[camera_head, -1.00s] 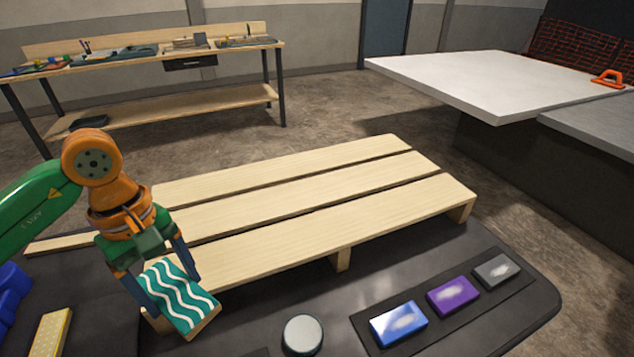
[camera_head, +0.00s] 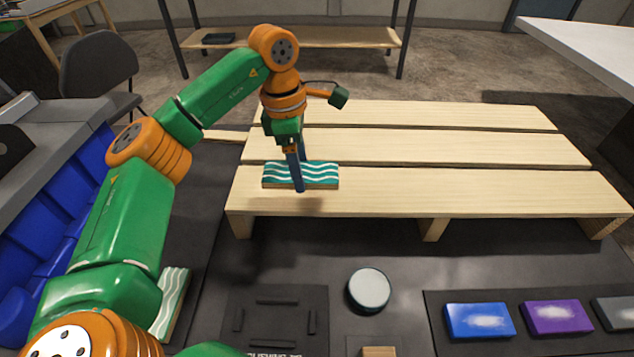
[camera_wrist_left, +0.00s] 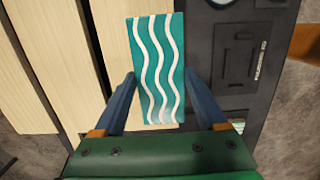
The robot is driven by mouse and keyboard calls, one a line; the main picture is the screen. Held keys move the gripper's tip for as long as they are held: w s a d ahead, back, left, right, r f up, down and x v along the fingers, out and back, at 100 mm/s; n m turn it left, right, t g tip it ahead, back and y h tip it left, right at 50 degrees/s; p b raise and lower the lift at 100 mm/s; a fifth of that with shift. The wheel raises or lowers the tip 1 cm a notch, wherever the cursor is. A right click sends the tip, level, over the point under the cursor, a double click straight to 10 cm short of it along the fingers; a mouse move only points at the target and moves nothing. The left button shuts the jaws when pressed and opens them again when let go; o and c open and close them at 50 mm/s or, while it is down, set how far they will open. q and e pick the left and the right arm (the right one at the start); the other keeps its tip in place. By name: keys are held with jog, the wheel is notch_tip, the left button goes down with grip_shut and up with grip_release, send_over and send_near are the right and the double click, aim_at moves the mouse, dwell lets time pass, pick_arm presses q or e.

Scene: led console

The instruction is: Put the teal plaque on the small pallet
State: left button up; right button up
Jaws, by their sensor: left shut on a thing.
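The teal plaque (camera_head: 322,174), with white wavy lines and a pale wooden edge, is at the front left of the small pallet (camera_head: 480,190). My left gripper (camera_head: 298,184) points down and is shut on it, one finger showing across its near side. In the left wrist view, the plaque (camera_wrist_left: 158,70) lies between the two fingers (camera_wrist_left: 160,82), with pallet slats (camera_wrist_left: 105,50) to its left. The plaque looks flat and level. I cannot tell whether it touches the slats or hangs just above them. My right gripper is not in view.
A pale green wavy plaque (camera_head: 174,297) lies partly behind my left arm. A round grey disc (camera_head: 369,289), a dark fixture (camera_head: 275,325), and blue (camera_head: 479,321) and purple (camera_head: 556,317) blocks are in front of the pallet. The pallet's middle and right are bare.

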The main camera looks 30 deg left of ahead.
aim_at(312, 196)
pick_arm(q)
jog(key=f, duration=0.2)
jog(key=w+d+f+p, duration=0.1)
jog(key=f, duration=0.1)
jog(key=w+f, duration=0.1)
jog(key=f, duration=0.1)
jog(key=shift+d, duration=0.2)
jog(key=shift+f, duration=0.1)
jog(key=shift+s+f, duration=0.1)
jog(key=shift+f, duration=0.1)
jog(key=o, duration=1.4)
jog(key=shift+r, duration=0.1)
jog(key=shift+r, duration=0.35)
jog(key=r, duration=0.4)
jog(key=a+r, duration=0.1)
jog(key=r, duration=0.6)
jog(key=shift+s+a+r, duration=0.15)
jog(key=shift+s+r, duration=0.15)
